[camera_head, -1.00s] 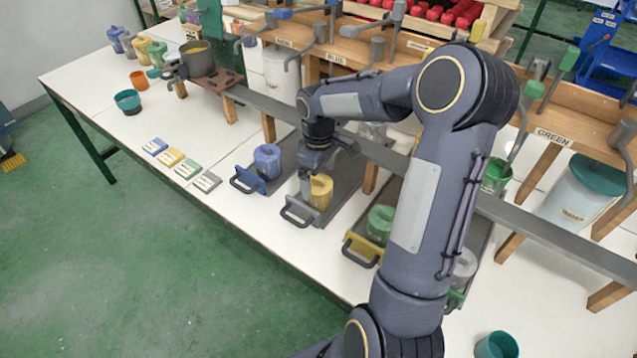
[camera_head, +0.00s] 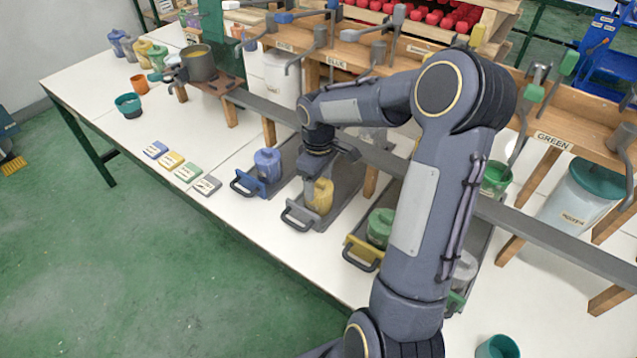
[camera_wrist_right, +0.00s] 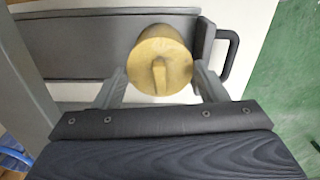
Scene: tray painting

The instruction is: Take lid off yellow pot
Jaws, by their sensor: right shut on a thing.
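The yellow pot (camera_head: 320,197) stands on a dark grey tray (camera_head: 343,196) with a handle at its front. My right gripper (camera_head: 318,180) is at the top of the pot, pointing down. In the right wrist view, the pot's round yellow lid (camera_wrist_right: 160,62) with its bar-shaped knob lies between the two fingers (camera_wrist_right: 161,74). The fingers are shut on the lid's sides. My left gripper is not in view.
A blue pot (camera_head: 268,162) on its tray stands just left, and a green pot (camera_head: 380,225) stands to the right. A grey rail (camera_head: 380,158) runs behind, in front of the wooden rack. Small labelled cards (camera_head: 171,160) lie at left, with bare white table around them.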

